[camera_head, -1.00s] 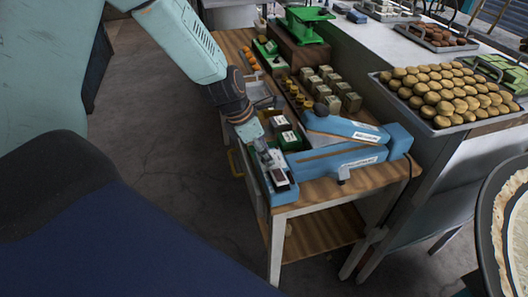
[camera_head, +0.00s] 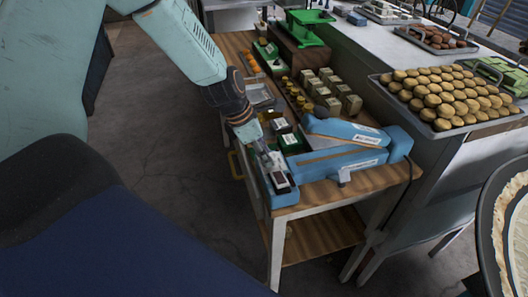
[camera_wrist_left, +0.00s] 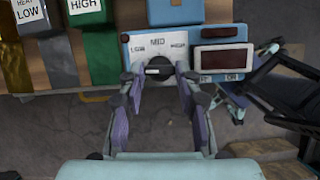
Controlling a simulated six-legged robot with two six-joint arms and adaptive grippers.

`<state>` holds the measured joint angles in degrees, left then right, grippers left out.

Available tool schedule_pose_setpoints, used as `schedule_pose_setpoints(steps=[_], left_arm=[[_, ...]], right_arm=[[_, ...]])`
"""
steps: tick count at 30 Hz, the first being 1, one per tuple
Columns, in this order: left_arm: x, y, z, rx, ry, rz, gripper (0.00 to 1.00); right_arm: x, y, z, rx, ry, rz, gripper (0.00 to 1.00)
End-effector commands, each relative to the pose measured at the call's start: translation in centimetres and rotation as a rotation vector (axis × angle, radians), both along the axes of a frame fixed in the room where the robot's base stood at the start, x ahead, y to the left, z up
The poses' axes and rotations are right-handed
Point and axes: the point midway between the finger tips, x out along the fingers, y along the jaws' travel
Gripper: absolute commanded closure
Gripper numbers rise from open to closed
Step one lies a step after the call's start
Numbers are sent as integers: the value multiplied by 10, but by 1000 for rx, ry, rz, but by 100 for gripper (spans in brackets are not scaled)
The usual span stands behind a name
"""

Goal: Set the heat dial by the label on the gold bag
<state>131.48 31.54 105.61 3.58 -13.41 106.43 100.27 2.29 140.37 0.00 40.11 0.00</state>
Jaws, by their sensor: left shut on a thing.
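The blue control box (camera_wrist_left: 134,64) has a white scale marked LOW at left, MID at top and HIGH at right. The black heat dial (camera_wrist_left: 159,69) sits below MID, and I cannot read its exact setting. My left gripper (camera_wrist_left: 160,77) is shut on the dial, one finger on each side. In the head view, the left gripper (camera_head: 264,153) reaches down over the box and hides the dial.
A green bag labelled HIGH (camera_wrist_left: 90,42) stands between the gold bag and the box. A blue sealing machine (camera_head: 335,163) lies behind the box. Open floor (camera_head: 165,190) is left of the cart.

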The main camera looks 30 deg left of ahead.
Motion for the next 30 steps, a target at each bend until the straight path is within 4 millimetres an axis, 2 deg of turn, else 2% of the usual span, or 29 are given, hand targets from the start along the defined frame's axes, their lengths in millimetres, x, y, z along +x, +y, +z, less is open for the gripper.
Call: schedule_pose_setpoints(steps=[8, 30], left_arm=[[2, 2, -1, 1, 1, -199, 98], [8, 3, -1, 0, 3, -907, 98]], right_arm=[[0, 0, -1, 0, 0, 0, 60], [0, 0, 6, 0, 0, 0, 60]])
